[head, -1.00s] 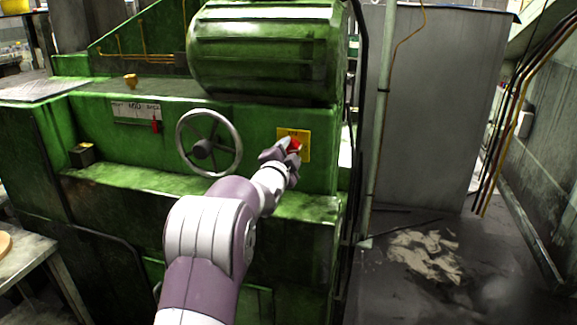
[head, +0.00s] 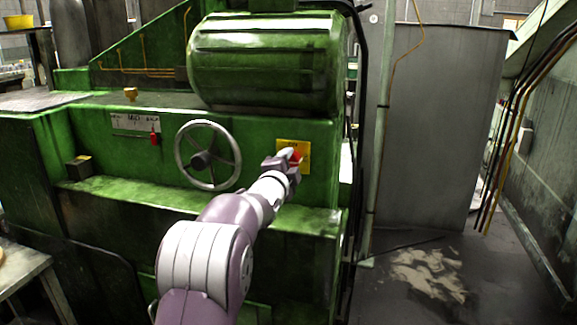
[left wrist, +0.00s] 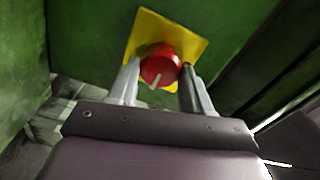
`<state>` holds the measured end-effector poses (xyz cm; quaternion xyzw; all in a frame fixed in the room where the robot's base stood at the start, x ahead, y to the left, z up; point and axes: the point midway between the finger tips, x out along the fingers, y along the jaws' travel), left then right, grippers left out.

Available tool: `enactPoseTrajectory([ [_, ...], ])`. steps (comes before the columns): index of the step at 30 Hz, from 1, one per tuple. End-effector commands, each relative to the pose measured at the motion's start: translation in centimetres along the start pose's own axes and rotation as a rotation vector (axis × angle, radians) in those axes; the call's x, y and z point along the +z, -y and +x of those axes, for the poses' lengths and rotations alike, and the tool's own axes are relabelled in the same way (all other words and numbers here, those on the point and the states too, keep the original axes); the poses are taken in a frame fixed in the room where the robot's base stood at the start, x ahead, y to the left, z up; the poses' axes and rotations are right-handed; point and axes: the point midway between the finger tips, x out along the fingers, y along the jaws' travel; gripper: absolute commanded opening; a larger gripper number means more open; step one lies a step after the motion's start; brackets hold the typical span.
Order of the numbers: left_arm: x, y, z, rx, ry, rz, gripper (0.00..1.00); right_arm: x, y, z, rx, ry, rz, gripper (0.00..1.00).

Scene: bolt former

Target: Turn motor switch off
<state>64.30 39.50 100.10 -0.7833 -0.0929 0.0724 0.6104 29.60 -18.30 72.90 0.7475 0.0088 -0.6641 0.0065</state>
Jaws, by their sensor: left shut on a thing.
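The motor switch is a red rotary knob (head: 296,156) on a yellow plate (head: 304,169) on the green machine's front, below the big green motor. In the left wrist view the red knob (left wrist: 160,66) sits between the two fingers, with a pale pointer line slanting across its face. The yellow plate (left wrist: 190,40) is tilted in that view. My left gripper (head: 290,160) reaches up from below and is shut on the knob; it also shows in the left wrist view (left wrist: 160,84). The gripper hides part of the knob in the head view. My right gripper is out of view.
A handwheel (head: 208,155) is left of the switch. A green ledge (head: 150,195) juts out below. Vertical pipes and cables stand right of the machine, and open floor (head: 420,275) lies beyond them.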

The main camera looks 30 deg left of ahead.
Motion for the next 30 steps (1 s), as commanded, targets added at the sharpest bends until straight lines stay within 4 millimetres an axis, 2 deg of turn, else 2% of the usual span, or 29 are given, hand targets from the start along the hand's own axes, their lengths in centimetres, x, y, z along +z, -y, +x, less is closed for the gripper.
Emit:
enactPoseTrajectory([
  [1,0.0,-0.2,0.0,0.004,0.000,0.002,0.19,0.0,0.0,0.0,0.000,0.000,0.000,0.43],
  [2,0.0,-0.2,0.0,0.004,0.000,0.002,0.56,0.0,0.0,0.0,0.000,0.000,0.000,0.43],
  [3,0.0,-0.2,0.0,0.004,0.001,0.002,0.69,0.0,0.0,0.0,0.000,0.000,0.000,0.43],
  [4,0.0,-0.2,0.0,0.004,0.000,0.001,0.75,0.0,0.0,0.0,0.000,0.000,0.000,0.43],
  [12,0.0,-0.1,-0.1,0.001,0.000,0.000,0.75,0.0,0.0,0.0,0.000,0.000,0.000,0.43],
  [16,0.0,0.0,-1.2,0.001,0.000,0.000,0.75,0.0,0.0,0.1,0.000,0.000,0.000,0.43],
  [20,0.0,0.1,-4.3,0.000,0.001,0.000,0.75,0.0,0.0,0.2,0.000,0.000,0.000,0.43],
  [24,0.0,0.0,-8.2,0.001,0.001,0.000,0.75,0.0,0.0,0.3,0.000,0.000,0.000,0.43],
  [30,0.0,0.0,-11.9,0.001,0.001,0.000,0.75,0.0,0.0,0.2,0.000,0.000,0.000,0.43],
])
